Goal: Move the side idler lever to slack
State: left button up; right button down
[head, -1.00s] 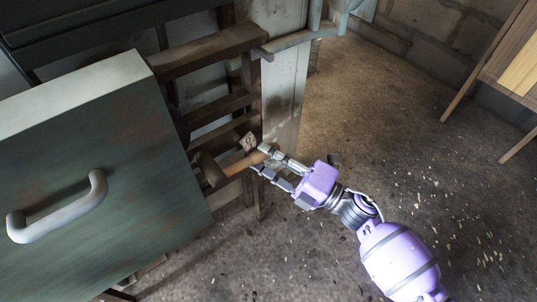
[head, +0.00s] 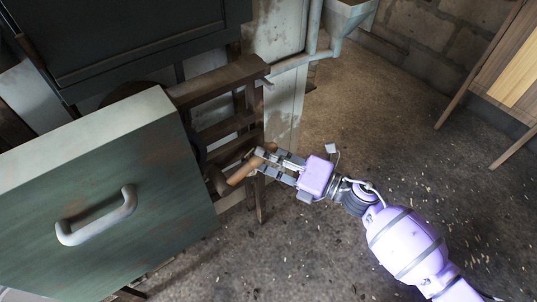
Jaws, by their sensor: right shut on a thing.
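The side idler lever (head: 243,174) is a brown wooden handle at the right side of the dark machine frame, just right of the green box. Its inner end meets a darker round part beside the frame. My right gripper (head: 266,161) has its fingers around the outer end of the handle and is shut on it. The fingers hide part of that end. My left gripper is not in view.
A green metal box with a grey handle (head: 96,217) fills the left front. A dark wooden frame (head: 222,80) stands behind it. A grey pipe and funnel (head: 345,17) are at the back. The floor (head: 340,240) to the right is open, with a wooden cabinet (head: 503,75) at the far right.

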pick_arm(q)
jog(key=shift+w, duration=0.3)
pick_arm(e)
jog(key=shift+r, duration=0.15)
jog(key=c, duration=1.5)
grip_release()
jog(key=shift+o, duration=0.2)
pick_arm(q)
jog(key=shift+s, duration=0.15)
pick_arm(e)
jog(key=v, duration=1.2)
jog(key=shift+w, duration=0.1)
